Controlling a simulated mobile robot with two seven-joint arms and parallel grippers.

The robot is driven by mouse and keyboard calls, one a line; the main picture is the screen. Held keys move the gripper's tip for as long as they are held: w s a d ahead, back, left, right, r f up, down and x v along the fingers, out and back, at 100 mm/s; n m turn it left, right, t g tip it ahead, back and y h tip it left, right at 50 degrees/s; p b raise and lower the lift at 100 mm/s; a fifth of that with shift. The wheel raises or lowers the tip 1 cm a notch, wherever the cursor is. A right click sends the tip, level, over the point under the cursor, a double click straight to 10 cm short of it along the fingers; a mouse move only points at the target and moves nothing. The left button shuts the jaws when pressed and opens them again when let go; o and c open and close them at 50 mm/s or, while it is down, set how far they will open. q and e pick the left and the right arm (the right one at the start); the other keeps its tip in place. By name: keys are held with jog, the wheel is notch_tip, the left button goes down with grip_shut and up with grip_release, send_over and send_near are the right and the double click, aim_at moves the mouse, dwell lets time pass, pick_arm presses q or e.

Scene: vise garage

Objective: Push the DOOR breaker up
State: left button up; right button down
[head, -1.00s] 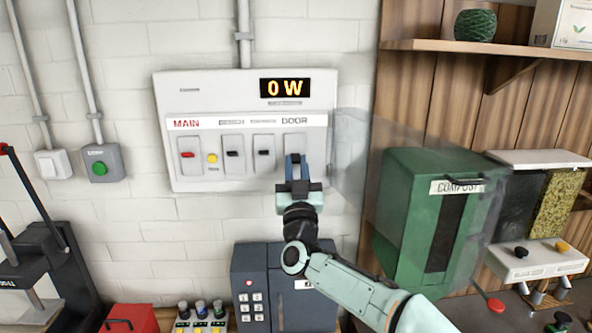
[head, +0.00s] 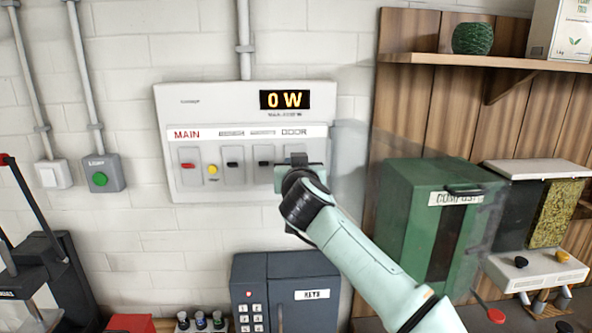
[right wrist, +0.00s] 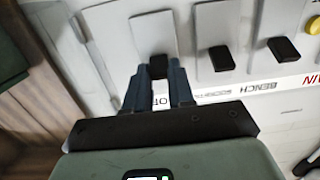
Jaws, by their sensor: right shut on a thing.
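The breaker panel (head: 215,105) hangs on the wall with a display reading 0 W. The DOOR label (head: 294,132) is at its right end. In the head view my right gripper (head: 298,164) covers the DOOR breaker's lever below that label. In the right wrist view, which shows the panel roughly upside down, the black DOOR lever (right wrist: 158,66) sits at the tips of my right gripper (right wrist: 159,76). The fingers are shut on it, one on each side. Whether the lever is up or down is hard to tell. My left gripper is not in view.
To the left are the red MAIN lever (head: 187,166), a yellow button (head: 212,169) and two black levers (head: 233,163). A clear open cover (head: 350,165) stands at the panel's right edge. A green compost bin (head: 405,220) is at right, a dark keypad box (head: 285,265) below.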

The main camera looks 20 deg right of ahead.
jog(key=shift+r+g, duration=0.2)
jog(key=shift+g, duration=0.2)
jog(key=shift+w, duration=0.1)
jog(key=shift+g, duration=0.3)
jog(key=c, duration=1)
grip_release()
jog(key=shift+o, duration=0.2)
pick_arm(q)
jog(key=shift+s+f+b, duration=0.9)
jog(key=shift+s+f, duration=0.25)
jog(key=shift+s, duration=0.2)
pick_arm(e)
jog(key=v, duration=1.3)
jog(key=shift+s, duration=0.25)
jog(key=shift+f, duration=0.1)
